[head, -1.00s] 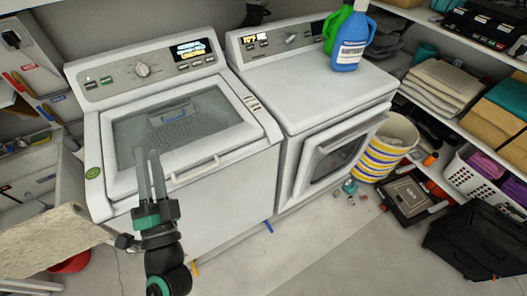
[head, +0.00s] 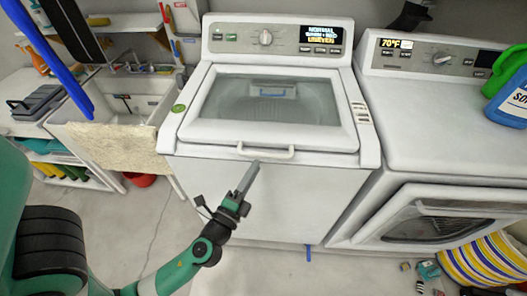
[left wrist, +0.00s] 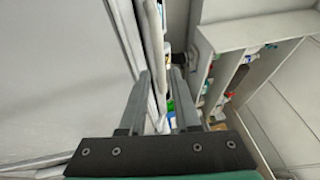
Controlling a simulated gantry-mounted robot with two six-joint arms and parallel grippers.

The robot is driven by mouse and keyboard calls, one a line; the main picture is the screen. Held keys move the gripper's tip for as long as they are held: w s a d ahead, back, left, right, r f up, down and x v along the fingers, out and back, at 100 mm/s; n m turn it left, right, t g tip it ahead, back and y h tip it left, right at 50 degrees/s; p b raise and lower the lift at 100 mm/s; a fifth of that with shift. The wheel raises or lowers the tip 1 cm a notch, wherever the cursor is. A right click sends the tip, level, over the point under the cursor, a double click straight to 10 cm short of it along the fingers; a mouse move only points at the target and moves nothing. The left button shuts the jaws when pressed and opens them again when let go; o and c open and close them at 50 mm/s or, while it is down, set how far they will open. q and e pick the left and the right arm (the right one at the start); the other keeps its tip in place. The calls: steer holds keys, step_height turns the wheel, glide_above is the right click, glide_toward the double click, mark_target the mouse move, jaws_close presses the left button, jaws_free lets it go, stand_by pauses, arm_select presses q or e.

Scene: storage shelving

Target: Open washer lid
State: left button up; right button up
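The washer (head: 270,195) is the white machine in the middle of the head view, with a lit panel. Its lid (head: 200,105) has a glass window and lies shut. A white bar handle (head: 265,153) is on the lid's front edge. My left gripper (head: 253,170) is just below and in front of the handle, its fingers pointing up toward it. In the left wrist view the fingers (left wrist: 158,98) are apart with nothing clearly held. A white bar, seemingly the handle (left wrist: 153,40), runs up from the gap. Whether the fingers touch it cannot be told. My right gripper is not in view.
A sink (head: 125,95) is at the left. The floor (head: 260,270) before the washer is mostly clear.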

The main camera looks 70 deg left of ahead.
mark_target(263, 155)
arm_select(q)
steer(key=p+x, duration=0.1)
steer(key=x, duration=0.5)
jaws_close()
stand_by(1.2)
